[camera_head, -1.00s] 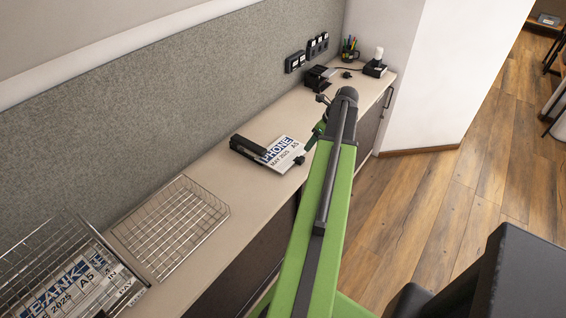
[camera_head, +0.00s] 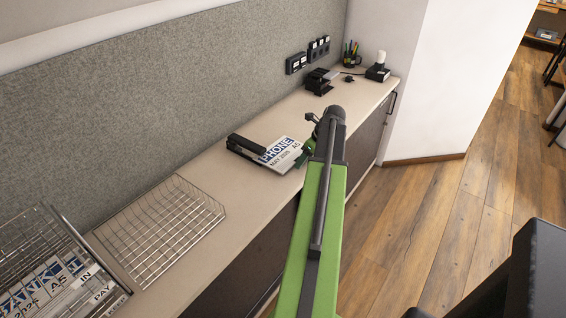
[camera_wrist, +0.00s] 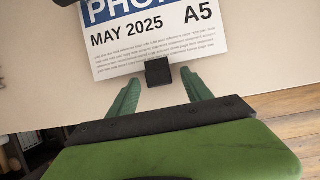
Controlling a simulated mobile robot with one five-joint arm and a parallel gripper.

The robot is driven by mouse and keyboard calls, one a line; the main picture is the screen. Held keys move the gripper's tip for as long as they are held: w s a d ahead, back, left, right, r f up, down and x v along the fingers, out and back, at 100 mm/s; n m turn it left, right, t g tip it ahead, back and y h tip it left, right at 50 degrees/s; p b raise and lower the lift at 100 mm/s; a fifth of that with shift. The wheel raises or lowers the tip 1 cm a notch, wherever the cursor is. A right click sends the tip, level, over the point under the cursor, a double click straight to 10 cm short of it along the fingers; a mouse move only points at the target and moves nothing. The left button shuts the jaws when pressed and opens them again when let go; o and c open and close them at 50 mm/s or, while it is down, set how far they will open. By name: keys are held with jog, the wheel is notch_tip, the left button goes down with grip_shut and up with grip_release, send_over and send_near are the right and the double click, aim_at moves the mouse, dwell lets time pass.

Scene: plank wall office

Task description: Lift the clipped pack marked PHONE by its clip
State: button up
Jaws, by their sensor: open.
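The pack marked PHONE (camera_head: 278,152) lies flat on the counter, with white paper and a blue title band. It fills the top of the wrist view (camera_wrist: 155,40). A small black block, which looks like its clip (camera_wrist: 158,71), sits at the middle of its near edge. My gripper (camera_wrist: 162,77) is open, with one green finger on either side of this clip near the tips. Gaps show between fingers and clip. In the head view my gripper (camera_head: 304,150) is at the pack's right-hand edge, and the clip is hidden there.
A long black object (camera_head: 246,147) lies against the pack's left side. A black desk item (camera_head: 320,82) and pen cup (camera_head: 351,55) stand farther along. The counter front edge is close.

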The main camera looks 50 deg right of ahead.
jog(key=shift+r, duration=0.1)
grip_shut()
jog(key=shift+r, duration=0.1)
dwell(0.6)
